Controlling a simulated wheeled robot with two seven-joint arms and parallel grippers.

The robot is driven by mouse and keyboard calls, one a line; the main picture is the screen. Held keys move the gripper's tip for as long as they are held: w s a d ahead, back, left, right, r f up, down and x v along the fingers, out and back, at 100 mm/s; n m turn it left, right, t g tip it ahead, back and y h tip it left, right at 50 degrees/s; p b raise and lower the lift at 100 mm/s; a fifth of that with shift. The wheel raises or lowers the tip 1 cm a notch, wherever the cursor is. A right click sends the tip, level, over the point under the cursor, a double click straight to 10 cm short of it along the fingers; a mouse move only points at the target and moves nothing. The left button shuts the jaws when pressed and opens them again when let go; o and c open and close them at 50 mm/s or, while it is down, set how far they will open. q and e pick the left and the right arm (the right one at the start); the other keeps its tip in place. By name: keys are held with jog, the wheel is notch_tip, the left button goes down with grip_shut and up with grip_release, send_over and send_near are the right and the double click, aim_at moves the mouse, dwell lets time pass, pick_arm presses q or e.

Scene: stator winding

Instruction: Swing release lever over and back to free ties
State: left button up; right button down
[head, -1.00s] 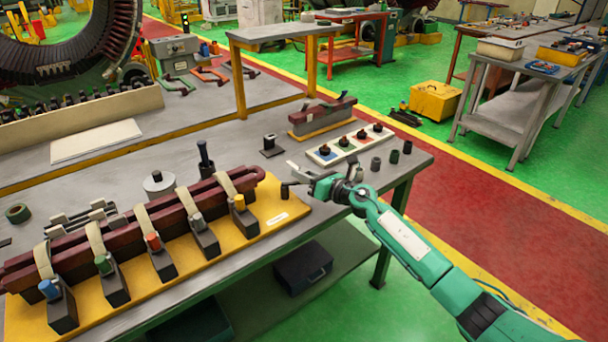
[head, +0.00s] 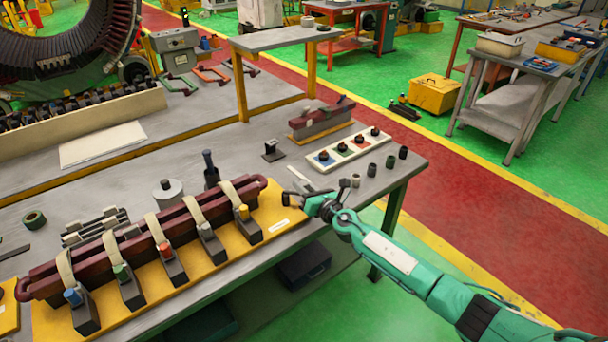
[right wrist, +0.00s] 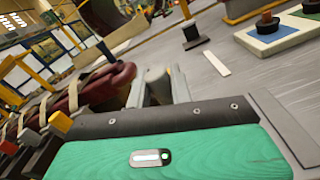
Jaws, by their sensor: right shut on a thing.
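A long dark-red coil (head: 120,240) lies on a yellow board (head: 285,214). My right gripper (head: 303,192) is low at the board's right end, beside the coil's rounded end. It is shut on the release lever, whose small dark end (head: 287,199) shows left of the fingers. In the right wrist view the fingers (right wrist: 158,90) close around a grey rounded piece; its lower part is hidden. My left gripper is out of view.
A pale tray (head: 345,150) with several round knobs and a row of small dark cylinders (head: 372,169) stand right of the gripper. A grey canister (head: 168,192) stands behind the coil.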

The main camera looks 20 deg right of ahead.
jog(key=m+h+p, duration=0.1)
jog(key=s+m+h+p, duration=0.1)
jog(key=h+p, duration=0.1)
jog(key=a+m+t+h+p, duration=0.1)
jog(key=p, duration=0.1)
jog(key=shift+s+r+h, duration=0.15)
jog(key=shift+r+h, duration=0.1)
jog(key=shift+h, duration=0.05)
jog(key=shift+s+a+f+m+h, duration=0.1)
jog(key=shift+s+a+m+h, duration=0.1)
jog(key=shift+m+h, duration=0.5)
jog(key=shift+s+a+f+m+h+p, duration=0.15)
jog(key=shift+m+h+p, duration=0.15)
jog(key=shift+h, duration=0.4)
jog(key=shift+s+a+m+h, duration=0.15)
jog(key=shift+a+m+h, duration=0.2)
jog(key=shift+m+h, duration=0.6)
jog(key=shift+s+a+m+g+h+b, duration=0.2)
jog(key=shift+m+g+h+b, duration=0.25)
jog(key=shift+h, duration=0.6)
jog(key=shift+s+a+m+g+h+b, duration=0.15)
jog(key=shift+m+g+h+b, duration=0.3)
jog(key=shift+h, duration=0.55)
jog(key=shift+w, duration=0.1)
jog(key=c, duration=1.3)
grip_release()
jog(key=shift+a, duration=0.1)
